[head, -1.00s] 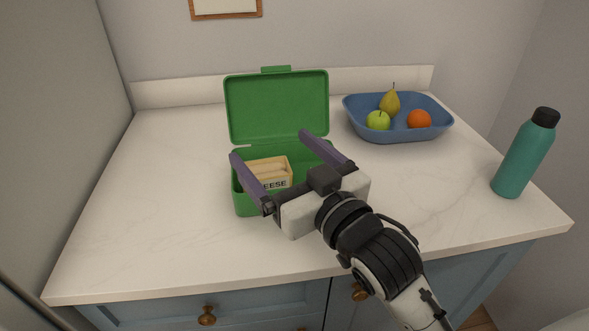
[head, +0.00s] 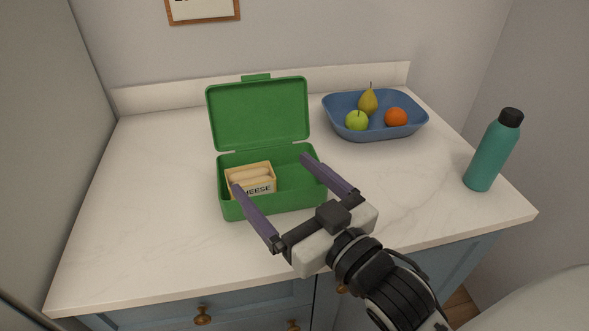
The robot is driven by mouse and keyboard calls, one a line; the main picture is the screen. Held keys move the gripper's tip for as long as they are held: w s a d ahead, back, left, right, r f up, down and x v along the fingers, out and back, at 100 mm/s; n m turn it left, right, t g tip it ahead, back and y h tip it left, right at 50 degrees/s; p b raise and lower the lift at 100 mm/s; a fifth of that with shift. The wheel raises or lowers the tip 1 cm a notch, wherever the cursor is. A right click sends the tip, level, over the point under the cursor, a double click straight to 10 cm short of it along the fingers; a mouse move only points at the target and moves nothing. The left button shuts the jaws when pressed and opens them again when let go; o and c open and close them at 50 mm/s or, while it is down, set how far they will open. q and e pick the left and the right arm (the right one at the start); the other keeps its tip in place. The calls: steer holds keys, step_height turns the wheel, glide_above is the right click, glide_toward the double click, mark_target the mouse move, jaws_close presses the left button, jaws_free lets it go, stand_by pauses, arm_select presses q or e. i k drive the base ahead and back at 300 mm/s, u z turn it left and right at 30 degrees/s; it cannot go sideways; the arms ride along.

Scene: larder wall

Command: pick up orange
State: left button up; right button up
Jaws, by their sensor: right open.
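The orange (head: 396,117) lies in the right part of a blue bowl (head: 384,134) at the back right of the counter. A green apple (head: 357,121) and a yellow-green pear (head: 368,102) lie in the bowl with it. My right gripper (head: 270,171) is open, with its purple fingers spread over the front of an open green lunchbox (head: 259,113). Nothing is held between the fingers. The gripper is apart from the orange, to its left and nearer the front. My left gripper is not in view.
A box marked cheese (head: 252,181) sits in the left part of the lunchbox. A teal bottle (head: 490,155) with a black cap stands upright near the counter's right edge. The white counter (head: 140,200) is clear on the left and between lunchbox and bottle.

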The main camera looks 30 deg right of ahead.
mark_target(394, 117)
steer(key=z, duration=1.5)
